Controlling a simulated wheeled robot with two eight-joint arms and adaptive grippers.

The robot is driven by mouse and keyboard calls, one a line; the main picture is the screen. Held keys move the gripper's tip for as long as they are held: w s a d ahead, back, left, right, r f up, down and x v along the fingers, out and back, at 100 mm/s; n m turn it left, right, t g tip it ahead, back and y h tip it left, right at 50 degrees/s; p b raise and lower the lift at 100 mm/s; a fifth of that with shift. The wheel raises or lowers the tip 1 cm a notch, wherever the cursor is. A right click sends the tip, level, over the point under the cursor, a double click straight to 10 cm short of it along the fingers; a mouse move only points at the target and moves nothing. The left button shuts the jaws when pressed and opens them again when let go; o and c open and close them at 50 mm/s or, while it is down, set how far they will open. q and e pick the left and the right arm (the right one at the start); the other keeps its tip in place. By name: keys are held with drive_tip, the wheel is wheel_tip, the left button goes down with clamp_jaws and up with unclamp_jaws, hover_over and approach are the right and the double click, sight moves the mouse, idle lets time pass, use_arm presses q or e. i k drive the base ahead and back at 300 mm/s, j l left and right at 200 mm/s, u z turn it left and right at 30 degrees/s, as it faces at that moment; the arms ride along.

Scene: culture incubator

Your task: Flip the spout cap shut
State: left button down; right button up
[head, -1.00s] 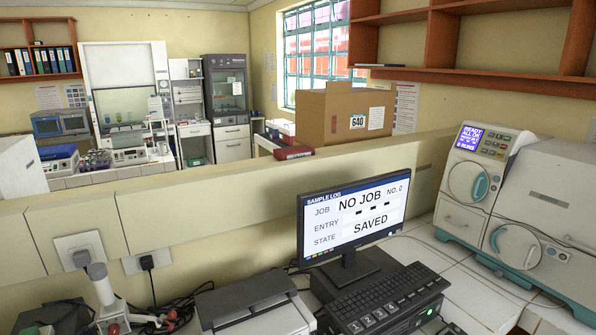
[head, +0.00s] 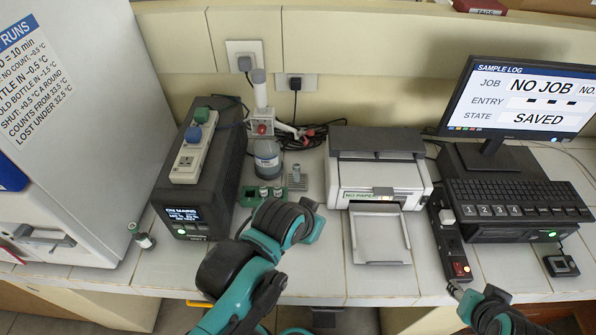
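No spout cap can be made out clearly. A grey bottle (head: 267,158) with a pale label stands on the bench left of the printer, in front of a white upright stand with a grey top (head: 260,95). My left gripper (head: 311,215) is at the end of the teal and black arm, over the bench front, nearer than the bottle and apart from it. Its fingers are mostly hidden by its own wrist. My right gripper (head: 456,290) shows only partly at the lower right edge, near the bench front. Whether either is open is unclear.
A green tray (head: 248,199) with small vials and a grey rack (head: 297,183) sit before the bottle. A black unit with a power strip (head: 187,162) is left, the printer (head: 374,180) right. A small vial (head: 142,240) stands far left. Cables lie behind.

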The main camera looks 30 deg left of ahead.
sight(310, 132)
drive_tip(key=u, duration=1.3)
